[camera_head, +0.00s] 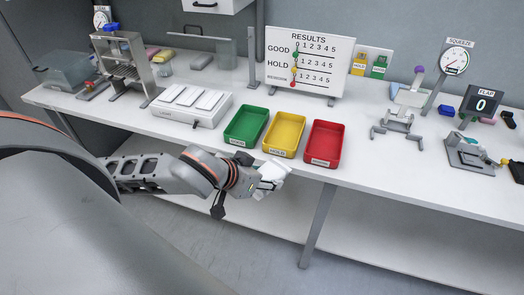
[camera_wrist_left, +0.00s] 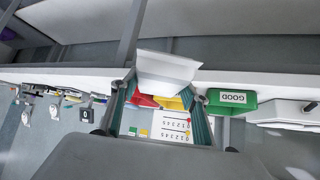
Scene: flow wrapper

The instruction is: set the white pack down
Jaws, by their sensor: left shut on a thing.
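My left gripper (camera_head: 262,185) is shut on a white pack (camera_head: 273,171) in the head view, above the table's front edge, just in front of the yellow and red bins. In the left wrist view the white pack (camera_wrist_left: 167,70) sits between the two finger pads, its broad white face showing. The green bin (camera_head: 246,127), labelled GOOD in the wrist view, the yellow bin (camera_head: 284,135) and the red bin (camera_head: 323,144) stand in a row on the table and look empty. My right gripper is not in view.
A white tray (camera_head: 180,119) with several white packs stands left of the bins. Behind them is the RESULTS board (camera_head: 309,60) with coloured pegs. A metal stand (camera_head: 398,122), a SQUEEZE gauge (camera_head: 455,58) and a FLAP display (camera_head: 480,104) stand right. Bare table (camera_head: 362,160) lies right of the red bin.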

